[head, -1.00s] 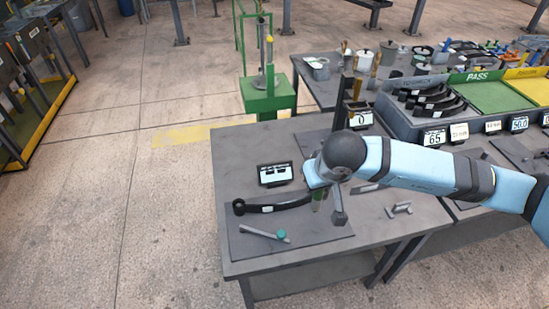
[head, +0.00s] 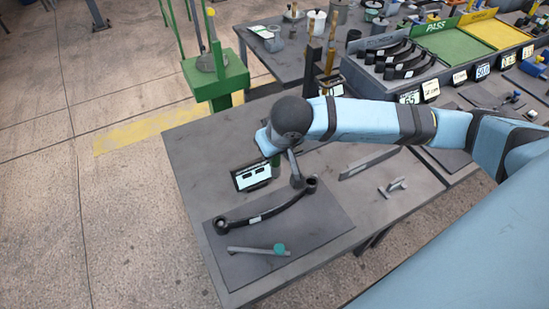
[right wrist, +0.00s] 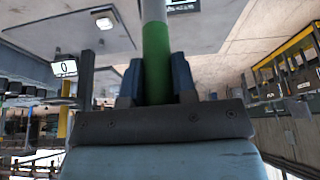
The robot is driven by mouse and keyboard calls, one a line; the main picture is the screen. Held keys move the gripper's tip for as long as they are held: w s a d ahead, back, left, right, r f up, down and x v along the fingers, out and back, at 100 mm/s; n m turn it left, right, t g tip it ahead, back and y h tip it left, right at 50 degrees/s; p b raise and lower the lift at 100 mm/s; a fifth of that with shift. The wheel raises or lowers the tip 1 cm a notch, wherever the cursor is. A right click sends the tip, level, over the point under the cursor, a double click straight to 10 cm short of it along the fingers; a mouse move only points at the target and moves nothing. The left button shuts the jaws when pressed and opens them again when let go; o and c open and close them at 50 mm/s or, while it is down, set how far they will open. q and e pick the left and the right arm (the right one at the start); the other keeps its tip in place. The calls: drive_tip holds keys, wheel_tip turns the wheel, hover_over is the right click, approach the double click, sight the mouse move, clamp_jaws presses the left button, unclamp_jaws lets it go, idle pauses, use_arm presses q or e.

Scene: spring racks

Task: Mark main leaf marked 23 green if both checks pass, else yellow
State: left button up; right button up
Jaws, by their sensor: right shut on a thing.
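A black curved leaf (head: 240,219) with an eye at each end lies on the dark mat (head: 330,235) on the near table. It has a small white label, too small to read. My right gripper (right wrist: 156,80) is shut on a green marker (right wrist: 156,45), seen in the right wrist view. In the head view, my right arm reaches over the table, and the gripper (head: 272,150) is behind the leaf's right end, beside the display (head: 252,177), partly hidden by the wrist. The marker's tip cannot be seen clearly. My left gripper is not in view.
Several leaves sit in the dark tray beside a green PASS tray (head: 450,48) and a yellow tray (head: 497,33). A green stand (head: 215,75) rises behind the table.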

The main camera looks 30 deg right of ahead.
sight(277, 167)
drive_tip(key=shift+m, duration=0.9)
drive_tip(key=f+b, duration=0.2)
drive_tip(key=s+f+b, duration=0.1)
drive_tip(key=f+b, duration=0.1)
drive_tip(key=shift+s+f, duration=0.15)
drive_tip(key=m+b, duration=0.2)
drive_tip(key=m+g+b, duration=0.1)
drive_tip(key=m+b, duration=0.1)
drive_tip(key=shift+a+f+m+g+h, duration=0.2)
drive_tip(key=shift+m+g+h, duration=0.1)
drive_tip(key=shift+m+h, duration=0.1)
drive_tip(key=shift+s+r+m+b, duration=0.35)
drive_tip(key=shift+m+b, duration=0.1)
drive_tip(key=shift+m, duration=0.35)
drive_tip(key=shift+f+g, duration=0.15)
drive_tip(key=shift+g, duration=0.15)
drive_tip(key=shift+s+b+x, duration=0.15)
drive_tip(key=shift+b+x, duration=0.15)
drive_tip(key=shift+x, duration=0.6)
drive_tip(key=shift+s+b+x, duration=0.2)
drive_tip(key=shift+b+x, duration=0.1)
drive_tip(key=shift+x, duration=0.6)
drive_tip(key=shift+s+b+x, duration=0.15)
drive_tip(key=shift+b+x, duration=0.15)
drive_tip(key=shift+x, duration=0.6)
drive_tip(key=shift+a+f, duration=0.1)
drive_tip(key=shift+a, duration=0.05)
drive_tip(key=shift+f+b, duration=0.55)
drive_tip(key=shift+s+b, duration=0.1)
drive_tip(key=shift+b, duration=0.3)
